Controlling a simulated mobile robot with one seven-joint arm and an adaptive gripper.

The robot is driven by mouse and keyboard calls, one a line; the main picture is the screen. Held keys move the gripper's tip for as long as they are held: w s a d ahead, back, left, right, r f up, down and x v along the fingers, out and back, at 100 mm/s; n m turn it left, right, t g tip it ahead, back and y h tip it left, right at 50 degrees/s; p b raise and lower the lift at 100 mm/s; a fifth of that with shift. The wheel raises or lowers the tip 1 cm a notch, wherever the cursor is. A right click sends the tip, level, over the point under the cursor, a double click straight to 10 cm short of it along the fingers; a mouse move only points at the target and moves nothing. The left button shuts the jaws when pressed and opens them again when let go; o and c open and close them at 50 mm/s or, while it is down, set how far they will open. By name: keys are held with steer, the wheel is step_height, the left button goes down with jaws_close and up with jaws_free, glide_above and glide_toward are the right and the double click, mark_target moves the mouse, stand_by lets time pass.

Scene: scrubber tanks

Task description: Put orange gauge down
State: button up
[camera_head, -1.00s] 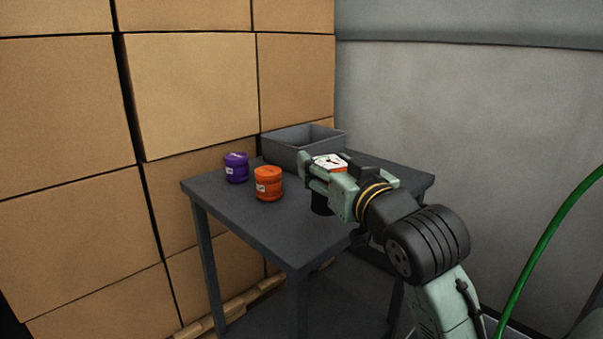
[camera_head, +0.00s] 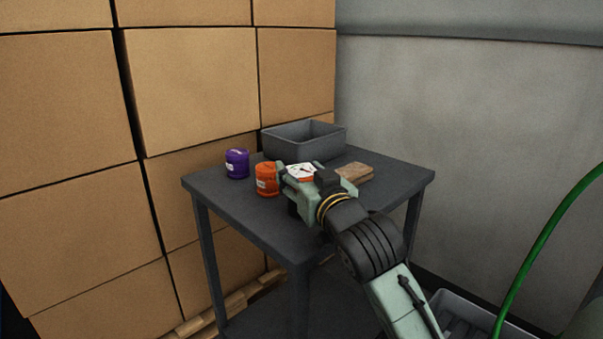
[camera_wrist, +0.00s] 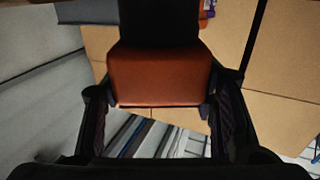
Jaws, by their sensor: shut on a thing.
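The orange gauge (camera_head: 301,172) has a white dial face that points up. My gripper (camera_head: 294,176) is shut on it above the dark table (camera_head: 241,208). In the wrist view the gauge's orange body (camera_wrist: 160,78) fills the space between the fingers of my gripper (camera_wrist: 160,100). A dark part hangs below the gauge in the head view. I cannot tell whether it touches the table top, as my gripper hides the gap.
An orange canister (camera_head: 266,180) stands close left of my gripper, and a purple canister (camera_head: 237,164) stands farther left. A grey open bin (camera_head: 303,141) is at the back. A brown block (camera_head: 354,173) lies to the right. The table's front area is clear.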

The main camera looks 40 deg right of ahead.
steer(key=shift+f, duration=0.2)
steer(key=o, duration=1.3)
steer(key=shift+r, duration=0.2)
steer(key=shift+s, duration=0.2)
steer(key=b+v, duration=0.1)
steer(key=v, duration=1)
steer(key=shift+s, duration=0.25)
steer(key=shift+a, duration=0.15)
